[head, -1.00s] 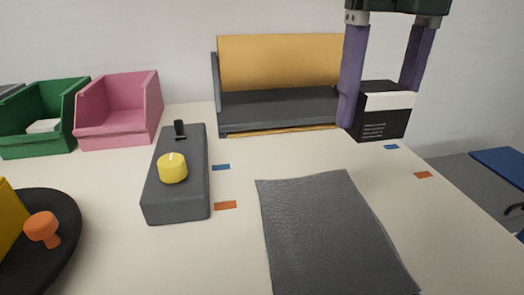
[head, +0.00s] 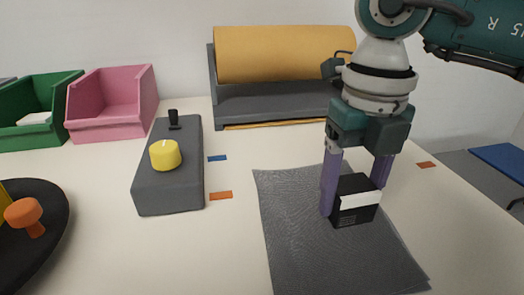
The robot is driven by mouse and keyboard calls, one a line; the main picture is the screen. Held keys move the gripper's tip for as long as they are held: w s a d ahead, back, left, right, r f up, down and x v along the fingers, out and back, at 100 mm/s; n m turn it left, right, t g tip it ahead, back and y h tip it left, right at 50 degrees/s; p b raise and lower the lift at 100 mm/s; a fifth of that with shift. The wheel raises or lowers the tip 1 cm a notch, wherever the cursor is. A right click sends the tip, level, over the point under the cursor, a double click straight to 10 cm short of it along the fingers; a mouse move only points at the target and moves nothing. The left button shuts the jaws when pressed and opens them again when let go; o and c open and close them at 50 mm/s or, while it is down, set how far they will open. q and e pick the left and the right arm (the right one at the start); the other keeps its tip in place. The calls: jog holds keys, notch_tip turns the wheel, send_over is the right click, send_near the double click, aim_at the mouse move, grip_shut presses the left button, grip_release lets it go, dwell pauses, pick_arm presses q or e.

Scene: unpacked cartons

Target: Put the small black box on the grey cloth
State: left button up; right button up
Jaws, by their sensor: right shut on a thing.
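The small black box (head: 354,214) with a white band is between the two purple fingers of my right gripper (head: 353,199), which is shut on it. The box is over the right part of the grey cloth (head: 300,235). It looks upright and low, at or close to the cloth; I cannot tell whether its underside touches. The cloth lies flat on the pale table. My left gripper is not in view.
A dark grey block (head: 170,190) with a yellow knob (head: 165,154) stands left of the cloth. Behind are a pink bin (head: 110,105), a green bin (head: 40,112) and a yellow roll holder (head: 285,55). A black round plate (head: 50,225) is at lower left.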

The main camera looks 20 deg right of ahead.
aim_at(354, 185)
jog(key=shift+f, duration=0.3)
jog(key=o, duration=1.3)
jog(key=shift+r, duration=0.1)
jog(key=shift+r, duration=0.4)
notch_tip(354, 185, up, 12)
jog(key=shift+f+p, duration=0.15)
jog(key=shift+p, duration=1.05)
